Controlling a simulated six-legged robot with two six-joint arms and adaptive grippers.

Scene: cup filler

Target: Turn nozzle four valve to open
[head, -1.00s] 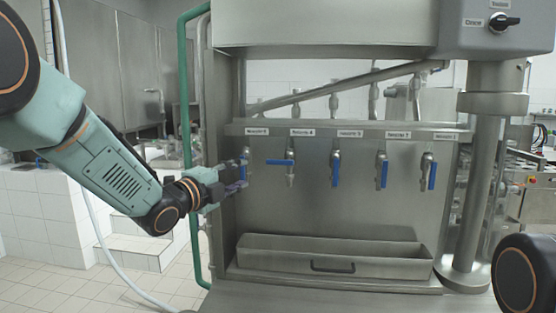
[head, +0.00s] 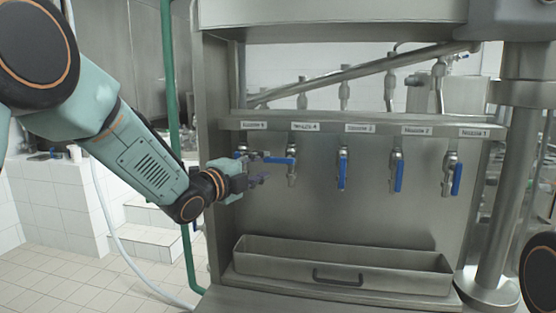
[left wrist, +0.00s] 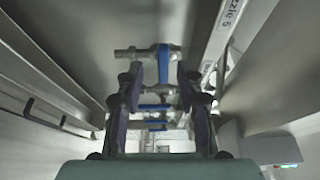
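The nozzle 4 valve has a blue handle (head: 279,160) that lies level and points left from its silver body, across the nozzle. My left gripper (head: 264,168) is open, left of and close to this handle in the head view; I cannot tell whether it touches. In the left wrist view a blue handle (left wrist: 164,65), which looks like the same one, points toward the camera just beyond and between the open fingers (left wrist: 162,100). More blue handles (left wrist: 155,107) show farther along the row. My right gripper is out of view.
The nozzle 5 valve (head: 242,152) is partly hidden behind my left gripper. The nozzle 3 (head: 342,168), nozzle 2 (head: 398,175) and nozzle 1 (head: 457,179) handles hang down. A metal drip tray (head: 400,278) sits below. A green pipe (head: 169,110) runs at the left.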

